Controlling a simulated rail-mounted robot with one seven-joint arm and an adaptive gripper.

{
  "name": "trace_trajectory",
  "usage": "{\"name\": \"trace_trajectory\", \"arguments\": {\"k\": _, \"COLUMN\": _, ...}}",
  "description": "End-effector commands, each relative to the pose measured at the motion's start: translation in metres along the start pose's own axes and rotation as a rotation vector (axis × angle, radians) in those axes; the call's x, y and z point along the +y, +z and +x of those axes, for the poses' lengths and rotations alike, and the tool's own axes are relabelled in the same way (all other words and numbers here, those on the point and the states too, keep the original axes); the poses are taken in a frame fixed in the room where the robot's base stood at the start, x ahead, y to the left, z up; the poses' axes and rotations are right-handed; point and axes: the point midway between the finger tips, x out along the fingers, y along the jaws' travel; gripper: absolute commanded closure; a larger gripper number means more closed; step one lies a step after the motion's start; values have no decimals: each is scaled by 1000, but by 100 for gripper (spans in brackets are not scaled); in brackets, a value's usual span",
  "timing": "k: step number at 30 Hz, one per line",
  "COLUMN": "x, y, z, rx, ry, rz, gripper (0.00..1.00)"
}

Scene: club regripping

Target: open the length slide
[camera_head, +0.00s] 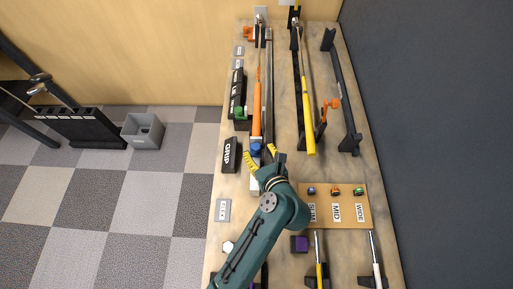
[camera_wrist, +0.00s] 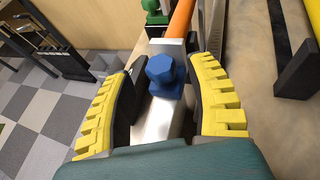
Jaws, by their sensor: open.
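A blue knob (camera_head: 256,149) sits on a bright metal bar at the near end of the orange grip (camera_head: 257,105); I take it to be part of the length slide. In the wrist view the blue knob (camera_wrist: 162,72) stands between my two yellow-padded fingers, with the metal bar (camera_wrist: 157,122) below it. My gripper (camera_head: 262,156) is open, one finger on each side of the knob, with gaps visible. The orange grip (camera_wrist: 181,18) runs away beyond the knob. The lower part of the slide is partly hidden by my gripper in the head view.
A green knob (camera_head: 239,113) on a black fixture and a black GRIP block (camera_head: 231,155) stand to the left. A yellow-gripped club (camera_head: 308,115) lies on a rack to the right. A board marked MID and WIDE (camera_head: 350,218) lies near right. Dark wall borders the bench.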

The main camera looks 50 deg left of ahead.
Motion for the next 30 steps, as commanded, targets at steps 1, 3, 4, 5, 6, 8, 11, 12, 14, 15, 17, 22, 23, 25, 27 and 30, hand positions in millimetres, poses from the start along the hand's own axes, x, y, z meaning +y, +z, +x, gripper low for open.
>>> {"name": "trace_trajectory", "arguments": {"k": 1, "x": 0, "y": -1, "z": 10, "rx": 0, "ry": 2, "rz": -2, "gripper": 44}}
{"name": "trace_trajectory", "arguments": {"k": 3, "x": 0, "y": -1, "z": 18, "rx": 0, "ry": 2, "rz": -1, "gripper": 44}}
{"name": "trace_trajectory", "arguments": {"k": 4, "x": 0, "y": 0, "z": 21, "rx": 0, "ry": 1, "rz": 0, "gripper": 44}}
{"name": "trace_trajectory", "arguments": {"k": 5, "x": 0, "y": 0, "z": 23, "rx": 0, "ry": 1, "rz": 0, "gripper": 44}}
{"name": "trace_trajectory", "arguments": {"k": 6, "x": 0, "y": 0, "z": 25, "rx": 0, "ry": 0, "rz": 0, "gripper": 44}}
{"name": "trace_trajectory", "arguments": {"k": 8, "x": 0, "y": 0, "z": 27, "rx": 0, "ry": 0, "rz": 1, "gripper": 44}}
{"name": "trace_trajectory", "arguments": {"k": 11, "x": 0, "y": 0, "z": 27, "rx": 0, "ry": -1, "rz": 1, "gripper": 44}}
{"name": "trace_trajectory", "arguments": {"k": 12, "x": 0, "y": 0, "z": 27, "rx": 0, "ry": -1, "rz": 1, "gripper": 44}}
{"name": "trace_trajectory", "arguments": {"k": 14, "x": 0, "y": 0, "z": 27, "rx": 0, "ry": -1, "rz": 1, "gripper": 44}}
{"name": "trace_trajectory", "arguments": {"k": 15, "x": 0, "y": 0, "z": 26, "rx": 0, "ry": -1, "rz": 1, "gripper": 48}}
{"name": "trace_trajectory", "arguments": {"k": 17, "x": 0, "y": 0, "z": 26, "rx": 0, "ry": -1, "rz": 1, "gripper": 60}}
{"name": "trace_trajectory", "arguments": {"k": 22, "x": 0, "y": 0, "z": 26, "rx": 0, "ry": -1, "rz": 0, "gripper": 92}}
{"name": "trace_trajectory", "arguments": {"k": 23, "x": 0, "y": 0, "z": 26, "rx": 0, "ry": -1, "rz": 0, "gripper": 98}}
{"name": "trace_trajectory", "arguments": {"k": 25, "x": 0, "y": 0, "z": 26, "rx": 0, "ry": -1, "rz": 0, "gripper": 100}}
{"name": "trace_trajectory", "arguments": {"k": 27, "x": 0, "y": 0, "z": 26, "rx": 1, "ry": 0, "rz": 0, "gripper": 100}}
{"name": "trace_trajectory", "arguments": {"k": 30, "x": 0, "y": 0, "z": 26, "rx": 1, "ry": 0, "rz": 1, "gripper": 100}}
